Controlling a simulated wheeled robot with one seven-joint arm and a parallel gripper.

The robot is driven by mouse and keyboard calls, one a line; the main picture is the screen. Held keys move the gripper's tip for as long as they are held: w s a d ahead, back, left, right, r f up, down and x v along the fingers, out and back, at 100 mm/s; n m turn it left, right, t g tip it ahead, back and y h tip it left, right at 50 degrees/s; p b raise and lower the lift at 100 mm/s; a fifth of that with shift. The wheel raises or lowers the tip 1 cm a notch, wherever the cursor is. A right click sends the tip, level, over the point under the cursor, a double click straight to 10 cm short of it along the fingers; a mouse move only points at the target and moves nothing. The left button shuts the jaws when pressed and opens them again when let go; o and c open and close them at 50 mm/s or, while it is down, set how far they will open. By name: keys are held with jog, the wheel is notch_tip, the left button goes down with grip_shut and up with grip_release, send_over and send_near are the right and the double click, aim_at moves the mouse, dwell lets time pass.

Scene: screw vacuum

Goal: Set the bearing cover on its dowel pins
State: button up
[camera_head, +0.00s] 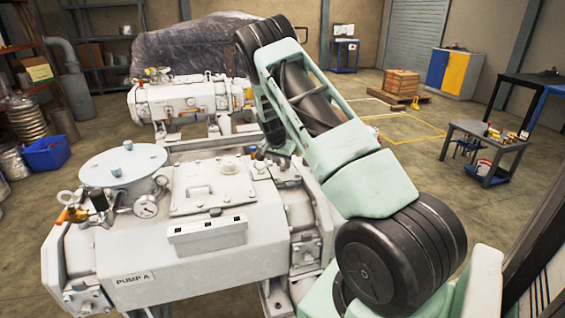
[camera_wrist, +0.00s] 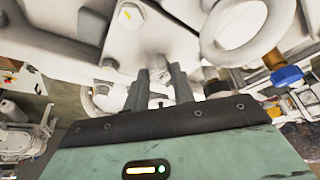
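In the wrist view, the two dark fingers of my gripper (camera_wrist: 160,84) stand apart on either side of a short grey metal stub (camera_wrist: 156,66). I cannot tell whether the fingers press on the stub, or whether this plate is the bearing cover. No dowel pins can be made out.
White ring-shaped parts (camera_wrist: 240,22) lie close to my gripper, with a blue-capped brass fitting (camera_wrist: 289,76) at the right. In the head view, a second pump (camera_head: 180,100) stands behind. A small grey table (camera_head: 482,137) is at the right, with open floor around it.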

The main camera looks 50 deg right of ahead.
jog(key=o, duration=0.4)
jog(key=shift+r, duration=0.1)
jog(key=shift+o, duration=0.2)
jog(key=b+v, duration=0.2)
jog(key=v, duration=1.5)
jog(key=shift+r+b, duration=0.2)
jog(key=shift+b, duration=0.15)
